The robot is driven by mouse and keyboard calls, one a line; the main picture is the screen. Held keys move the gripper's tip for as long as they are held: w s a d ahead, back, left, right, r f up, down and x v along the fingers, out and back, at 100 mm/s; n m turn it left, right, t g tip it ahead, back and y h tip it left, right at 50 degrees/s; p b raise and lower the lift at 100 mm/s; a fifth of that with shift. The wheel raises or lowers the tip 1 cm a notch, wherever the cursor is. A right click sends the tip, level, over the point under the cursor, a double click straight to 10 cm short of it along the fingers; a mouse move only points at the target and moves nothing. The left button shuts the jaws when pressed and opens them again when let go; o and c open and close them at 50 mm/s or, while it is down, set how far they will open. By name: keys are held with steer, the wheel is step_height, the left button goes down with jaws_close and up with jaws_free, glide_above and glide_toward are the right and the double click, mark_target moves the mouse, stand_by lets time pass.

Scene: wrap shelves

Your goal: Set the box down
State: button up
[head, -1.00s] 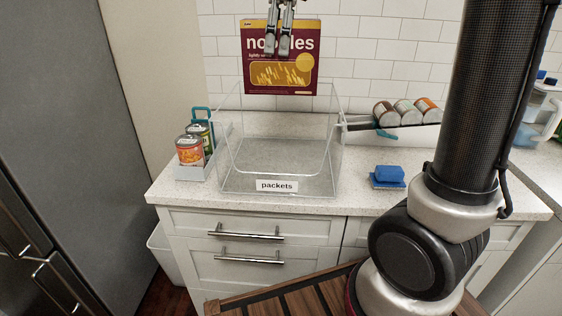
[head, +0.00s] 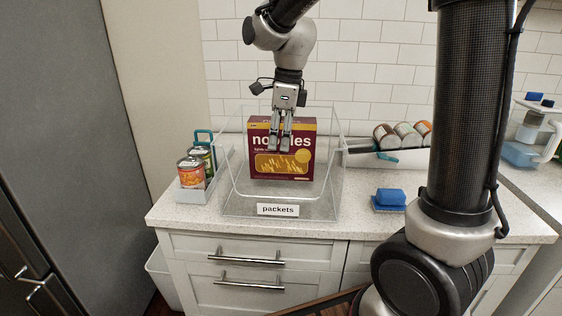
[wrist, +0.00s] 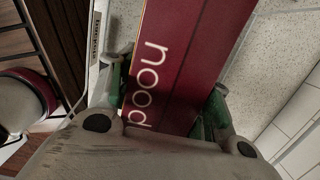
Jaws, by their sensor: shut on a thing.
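The box is a dark red noodles box (head: 281,166) with a yellow picture, upright in the head view. My gripper (head: 280,147) is shut on its upper part from above. The box is inside the outline of a clear bin (head: 235,207) labelled "packets" on the counter. I cannot tell whether the box's bottom touches the bin floor. In the wrist view the box (wrist: 185,60) runs between my gripper's fingers (wrist: 165,110), and its lower end is hidden.
A grey holder with cans (head: 192,172) stands left of the bin. A blue sponge (head: 390,196) lies to its right. A rack of cans (head: 405,136) is behind on the right. The counter (head: 362,225) between bin and sponge is clear.

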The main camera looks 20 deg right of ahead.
mark_target(281, 154)
steer(key=shift+f, duration=2.45)
steer(key=shift+f, duration=0.15)
steer(key=o, duration=1.2)
steer(key=shift+o, duration=0.2)
